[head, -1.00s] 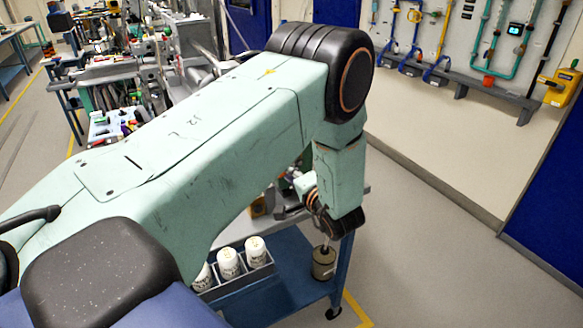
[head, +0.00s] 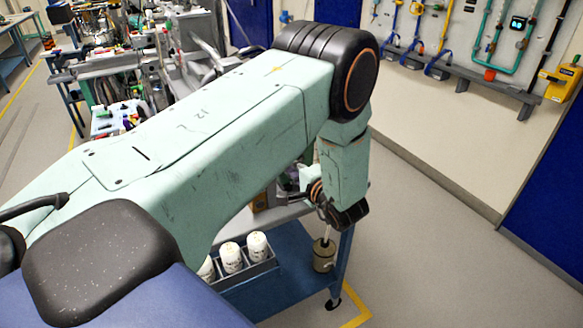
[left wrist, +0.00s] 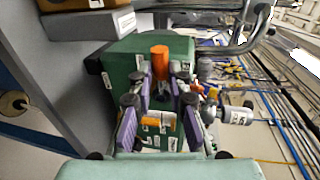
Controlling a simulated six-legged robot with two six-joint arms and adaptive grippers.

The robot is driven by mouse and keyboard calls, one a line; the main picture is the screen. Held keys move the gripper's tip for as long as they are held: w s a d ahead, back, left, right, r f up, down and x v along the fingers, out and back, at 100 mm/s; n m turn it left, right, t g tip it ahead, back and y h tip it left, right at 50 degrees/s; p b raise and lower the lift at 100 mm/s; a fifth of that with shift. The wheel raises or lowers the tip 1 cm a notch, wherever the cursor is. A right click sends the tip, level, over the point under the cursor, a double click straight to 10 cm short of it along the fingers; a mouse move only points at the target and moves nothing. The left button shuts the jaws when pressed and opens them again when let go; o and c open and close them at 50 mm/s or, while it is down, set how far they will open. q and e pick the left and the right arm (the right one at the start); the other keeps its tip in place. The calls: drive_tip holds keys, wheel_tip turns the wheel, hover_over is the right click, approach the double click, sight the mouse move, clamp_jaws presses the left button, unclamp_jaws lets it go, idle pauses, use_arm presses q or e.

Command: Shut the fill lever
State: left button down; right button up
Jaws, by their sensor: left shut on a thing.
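In the left wrist view an orange cylindrical grip (left wrist: 160,62), which seems to be the fill lever's, stands in front of a green labelled box (left wrist: 121,65). My left gripper (left wrist: 161,78) has its purple-padded fingers on both sides of the grip and is shut on it. Part of the lever is hidden between the fingers. An orange-yellow piece lies further down between the pads. In the head view my left gripper (head: 322,203) is mostly hidden behind my forearm at the cart, and the lever cannot be made out. My right gripper is out of view.
The blue cart (head: 280,292) has a rack of white bottles (head: 232,257) and an olive cylinder (head: 324,256) below my wrist. A metal pipe (left wrist: 250,35) and a white cylindrical fitting (left wrist: 238,116) stand right of the green box. The floor right of the cart is clear.

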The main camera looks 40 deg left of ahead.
use_arm(q)
drive_tip(key=c, duration=1.3)
unclamp_jaws()
drive_tip(key=v, duration=0.7)
drive_tip(key=shift+d+r, duration=0.1)
drive_tip(key=shift+d, duration=0.1)
drive_tip(key=shift+s, duration=0.1)
